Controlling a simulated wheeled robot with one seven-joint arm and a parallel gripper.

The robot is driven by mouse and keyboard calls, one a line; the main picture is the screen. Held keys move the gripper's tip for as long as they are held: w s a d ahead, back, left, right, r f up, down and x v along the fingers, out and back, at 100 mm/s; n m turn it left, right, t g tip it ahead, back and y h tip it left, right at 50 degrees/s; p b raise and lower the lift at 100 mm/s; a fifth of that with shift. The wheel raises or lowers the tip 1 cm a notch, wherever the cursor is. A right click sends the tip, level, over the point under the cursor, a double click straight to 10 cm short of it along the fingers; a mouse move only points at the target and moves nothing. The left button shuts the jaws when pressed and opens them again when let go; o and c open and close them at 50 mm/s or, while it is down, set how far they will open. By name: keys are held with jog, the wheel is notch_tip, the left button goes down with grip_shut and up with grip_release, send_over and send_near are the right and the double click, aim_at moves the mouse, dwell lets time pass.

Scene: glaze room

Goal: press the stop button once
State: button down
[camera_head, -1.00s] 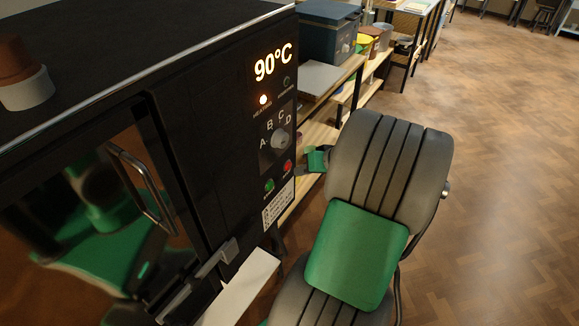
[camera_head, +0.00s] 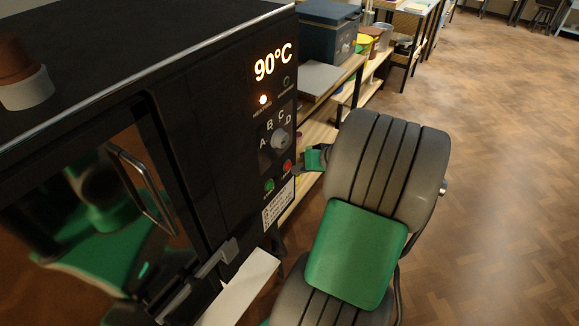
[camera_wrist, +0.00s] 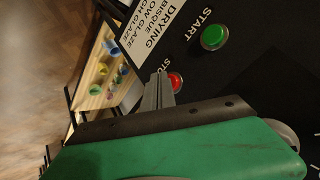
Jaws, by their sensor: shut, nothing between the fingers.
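The red stop button (camera_head: 287,166) is on the black front panel of the kiln (camera_head: 190,130), beside the green start button (camera_head: 269,185). In the wrist view the stop button (camera_wrist: 175,82) sits right at the tip of my gripper (camera_wrist: 160,78), which partly covers its label. The start button (camera_wrist: 214,37) is up and to the right there. My gripper (camera_head: 298,170) is shut and empty, its tip at or very near the stop button. I cannot tell whether it touches or presses it.
A selector knob (camera_head: 280,139) marked A to D is above the buttons. The kiln door handle (camera_head: 145,190) sticks out at the left. Wooden shelves (camera_head: 318,135) with boxes and bowls stand behind my arm. The floor at the right is open.

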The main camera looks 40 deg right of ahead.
jog(key=shift+w+a, duration=0.1)
jog(key=shift+w, duration=0.25)
dwell(0.4)
jog(key=shift+s+d, duration=0.25)
jog(key=shift+s, duration=0.55)
jog(key=s, duration=0.1)
jog(key=s+d, duration=0.1)
jog(key=s, duration=0.2)
jog(key=shift+s+d, duration=0.35)
dwell(0.6)
